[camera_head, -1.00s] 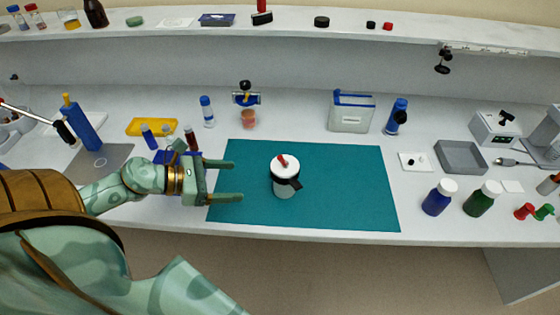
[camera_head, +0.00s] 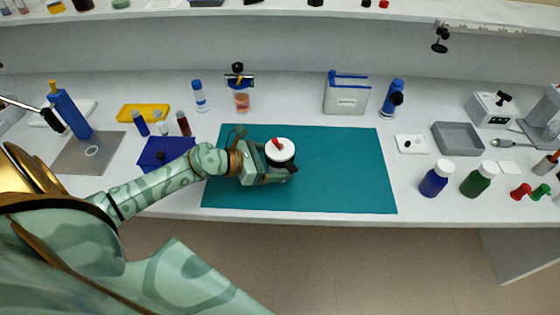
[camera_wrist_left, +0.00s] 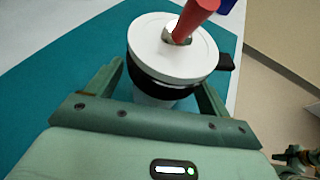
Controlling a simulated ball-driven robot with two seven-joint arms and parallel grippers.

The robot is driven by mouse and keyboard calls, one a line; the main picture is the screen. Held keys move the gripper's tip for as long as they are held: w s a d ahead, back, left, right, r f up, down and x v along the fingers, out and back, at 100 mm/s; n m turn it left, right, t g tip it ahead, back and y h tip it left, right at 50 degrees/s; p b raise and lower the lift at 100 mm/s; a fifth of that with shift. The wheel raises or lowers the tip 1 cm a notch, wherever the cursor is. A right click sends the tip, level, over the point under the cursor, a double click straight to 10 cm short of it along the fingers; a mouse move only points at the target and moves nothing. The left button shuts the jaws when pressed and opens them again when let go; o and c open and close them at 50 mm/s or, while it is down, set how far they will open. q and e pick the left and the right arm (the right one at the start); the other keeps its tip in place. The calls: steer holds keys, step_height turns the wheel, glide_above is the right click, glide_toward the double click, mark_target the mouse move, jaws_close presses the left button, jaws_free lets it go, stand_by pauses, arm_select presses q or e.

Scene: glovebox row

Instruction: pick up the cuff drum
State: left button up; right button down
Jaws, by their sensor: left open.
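The cuff drum (camera_head: 280,151) is a white cylinder with a white lid, a red knob on top and a black band around it. It stands upright on the teal mat (camera_head: 340,170). My left gripper (camera_head: 281,168) is at the drum. In the left wrist view the drum (camera_wrist_left: 172,52) sits between the two green fingers of the open gripper (camera_wrist_left: 162,85), one on each side. A gap shows at the left finger; contact at the right finger is hard to tell. The drum's lower part is mostly hidden. My right gripper is not in view.
Behind the mat stand a pink-filled jar under a clamp (camera_head: 241,98) and a white-and-blue box (camera_head: 346,95). Blue (camera_head: 435,179) and green (camera_head: 479,179) bottles stand right of the mat. Small vials and a blue rack (camera_head: 165,152) are at left. The mat's right half is clear.

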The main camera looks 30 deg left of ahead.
arm_select(q)
steer(key=shift+w+d+f, duration=0.25)
steer(key=shift+w+d, duration=0.15)
steer(key=shift+w, duration=0.1)
steer(key=shift+s, duration=0.1)
steer(key=c, duration=1.2)
steer(key=shift+r, duration=0.15)
